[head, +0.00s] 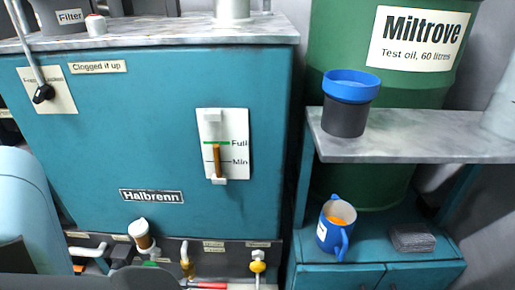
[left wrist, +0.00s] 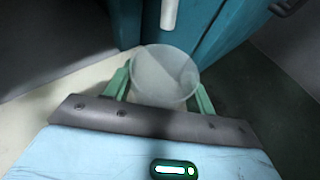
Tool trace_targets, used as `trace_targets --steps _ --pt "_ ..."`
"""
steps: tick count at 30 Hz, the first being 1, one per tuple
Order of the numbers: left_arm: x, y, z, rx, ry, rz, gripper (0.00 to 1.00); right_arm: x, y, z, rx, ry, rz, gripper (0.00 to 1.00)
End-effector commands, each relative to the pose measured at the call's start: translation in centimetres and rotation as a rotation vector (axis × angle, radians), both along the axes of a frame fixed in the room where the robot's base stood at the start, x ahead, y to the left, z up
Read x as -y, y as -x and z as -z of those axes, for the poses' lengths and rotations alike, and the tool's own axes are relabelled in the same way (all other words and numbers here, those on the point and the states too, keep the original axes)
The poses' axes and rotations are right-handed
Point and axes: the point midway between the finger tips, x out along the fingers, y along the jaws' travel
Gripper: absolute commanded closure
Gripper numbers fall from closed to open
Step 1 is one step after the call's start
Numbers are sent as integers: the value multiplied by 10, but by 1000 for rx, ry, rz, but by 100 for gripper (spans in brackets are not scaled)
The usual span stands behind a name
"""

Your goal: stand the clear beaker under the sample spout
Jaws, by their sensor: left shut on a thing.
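The clear beaker (left wrist: 165,78) is in the left wrist view, its round mouth facing the camera. My left gripper (left wrist: 160,90) is shut on it, with one green finger on each side. A white tube end (left wrist: 169,14) hangs in front of a teal wall just beyond the beaker. I cannot tell whether it is the sample spout, and the beaker looks apart from it. The beaker is not clearly visible there. My right gripper is not in view.
The teal tank (head: 100,150) fills the left of the head view. On the right, a marble shelf (head: 420,148) holds a blue-rimmed dark cup (head: 346,112). Below it, a blue mug (head: 334,228) and a grey stack (head: 412,238) stand on a teal cabinet. A green drum (head: 340,35) stands behind.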

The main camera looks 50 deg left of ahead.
Motion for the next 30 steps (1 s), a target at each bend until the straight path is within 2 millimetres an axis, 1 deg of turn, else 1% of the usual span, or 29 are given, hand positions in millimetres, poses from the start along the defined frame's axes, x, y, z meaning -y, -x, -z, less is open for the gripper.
trace_targets --steps 2,3,7,15,19,23,30 --pt "0 0 3 0 0 -1 68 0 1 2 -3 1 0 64" --pt "0 0 3 -1 0 -1 41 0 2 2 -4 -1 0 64" --pt "0 0 2 -1 0 0 24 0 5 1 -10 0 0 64" --pt "0 0 2 -1 0 0 23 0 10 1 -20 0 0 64" --pt "0 0 -2 0 0 0 23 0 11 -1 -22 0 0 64" --pt "1 19 -8 -3 1 0 23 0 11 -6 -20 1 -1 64" --pt "4 64 -28 -2 0 -1 23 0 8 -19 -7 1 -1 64"
